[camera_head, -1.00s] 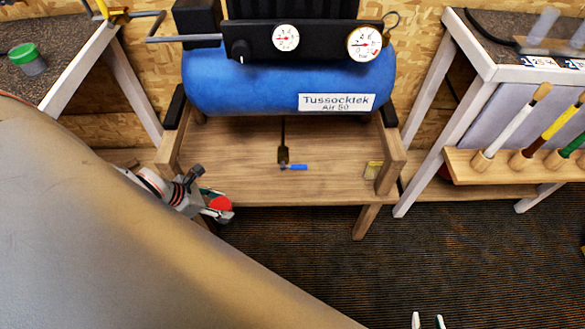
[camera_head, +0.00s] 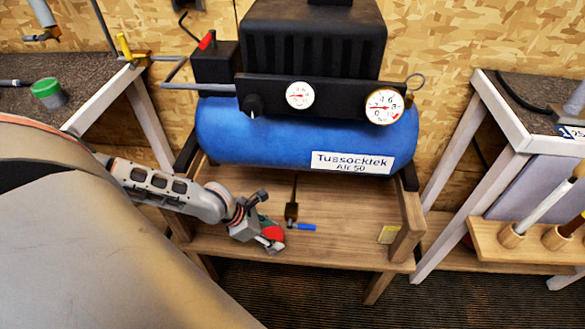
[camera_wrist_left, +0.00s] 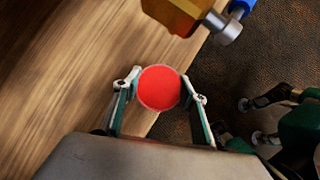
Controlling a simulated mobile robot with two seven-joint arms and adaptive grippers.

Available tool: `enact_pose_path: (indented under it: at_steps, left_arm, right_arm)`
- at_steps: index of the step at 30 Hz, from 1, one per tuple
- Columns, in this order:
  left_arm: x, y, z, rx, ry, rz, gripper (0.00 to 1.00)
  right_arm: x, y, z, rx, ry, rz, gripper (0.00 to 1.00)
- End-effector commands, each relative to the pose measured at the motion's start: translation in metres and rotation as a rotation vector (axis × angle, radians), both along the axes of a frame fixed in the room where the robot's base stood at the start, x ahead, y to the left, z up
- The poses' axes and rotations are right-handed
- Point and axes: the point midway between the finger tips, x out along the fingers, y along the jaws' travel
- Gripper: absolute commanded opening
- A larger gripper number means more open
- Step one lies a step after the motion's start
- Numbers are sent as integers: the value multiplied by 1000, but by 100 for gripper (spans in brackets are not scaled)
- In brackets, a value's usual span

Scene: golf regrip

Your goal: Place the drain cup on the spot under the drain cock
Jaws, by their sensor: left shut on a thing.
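The drain cup (camera_wrist_left: 159,88) is round and red from above. My left gripper (camera_wrist_left: 160,95) is shut on it, with one finger on each side. In the head view the red cup (camera_head: 269,233) and left gripper (camera_head: 268,243) are above the wooden shelf, just left of the drain cock. The drain cock (camera_head: 291,211) hangs under the blue tank and has a blue lever (camera_head: 303,227). Its brass body (camera_wrist_left: 178,12) shows beyond the cup in the wrist view. I cannot make out the spot. My right gripper (camera_wrist_left: 250,120) is apart from all this, fingers spread and empty.
The compressor tank (camera_head: 240,135) is above the wooden shelf (camera_head: 340,245). Stand legs frame both sides. A rack with handles (camera_head: 530,240) is at right. The shelf is clear right of the cock.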

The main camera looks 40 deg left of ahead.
Motion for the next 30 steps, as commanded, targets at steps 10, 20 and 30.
enact_pose_path:
  at_steps: [10,20,30]
  left_arm:
    - [31,-23,0,-2,-2,1,24]
    - [47,-34,-17,1,3,2,24]
    - [47,-33,-16,1,1,1,59]
  right_arm:
    - [2,1,-2,0,-1,0,28]
    - [-2,3,-6,5,9,-1,28]
    - [1,4,-1,10,-1,-1,28]
